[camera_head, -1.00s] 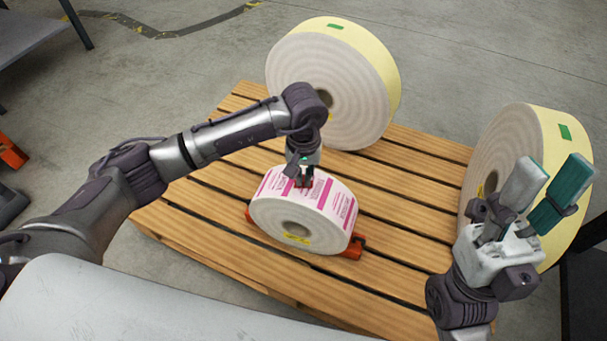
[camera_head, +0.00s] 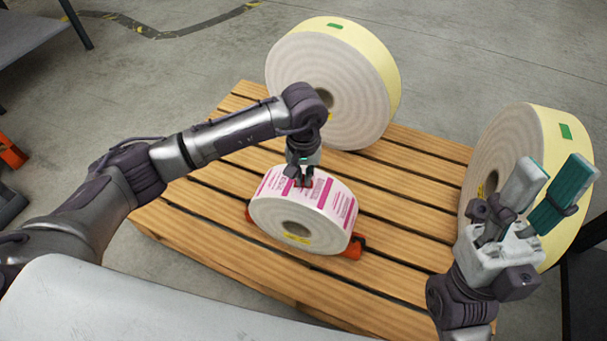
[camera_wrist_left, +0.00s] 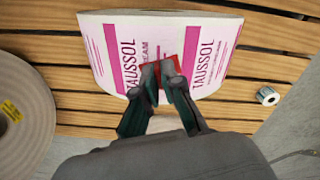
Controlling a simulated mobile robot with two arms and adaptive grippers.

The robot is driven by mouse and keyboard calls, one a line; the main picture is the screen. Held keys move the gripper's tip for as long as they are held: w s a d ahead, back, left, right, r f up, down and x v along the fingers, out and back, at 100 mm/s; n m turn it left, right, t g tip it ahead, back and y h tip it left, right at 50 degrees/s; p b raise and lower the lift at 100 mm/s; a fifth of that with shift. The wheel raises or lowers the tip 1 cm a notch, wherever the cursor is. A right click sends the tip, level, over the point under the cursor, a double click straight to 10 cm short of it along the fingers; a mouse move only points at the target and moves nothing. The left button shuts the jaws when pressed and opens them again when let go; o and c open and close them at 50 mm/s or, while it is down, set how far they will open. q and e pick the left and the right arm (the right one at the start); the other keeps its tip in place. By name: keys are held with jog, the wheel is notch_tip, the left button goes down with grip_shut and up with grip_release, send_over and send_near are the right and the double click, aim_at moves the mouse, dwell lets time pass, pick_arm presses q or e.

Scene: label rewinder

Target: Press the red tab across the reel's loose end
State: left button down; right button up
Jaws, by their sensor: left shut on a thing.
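The label reel (camera_head: 297,225), white with magenta print, rests in an orange-red cradle (camera_head: 353,247) on the pallet. My left gripper (camera_head: 302,180) points down at the top of the reel. In the left wrist view my left gripper (camera_wrist_left: 160,72) is shut on the red tab (camera_wrist_left: 168,66), which is at the reel's printed face (camera_wrist_left: 205,65). Whether the tab touches the paper is hard to tell, and the loose end cannot be made out. My right gripper (camera_head: 545,190) is raised at the right, its fingers spread and empty.
A large reel with a yellow outside (camera_head: 340,80) stands at the back of the wooden pallet (camera_head: 400,225). Another large reel (camera_head: 520,140) stands behind my right gripper. In the left wrist view a small roll (camera_wrist_left: 267,96) lies to the right.

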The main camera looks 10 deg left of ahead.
pick_arm(q)
jog(key=shift+f, duration=0.1)
jog(key=c, duration=1.2)
grip_release()
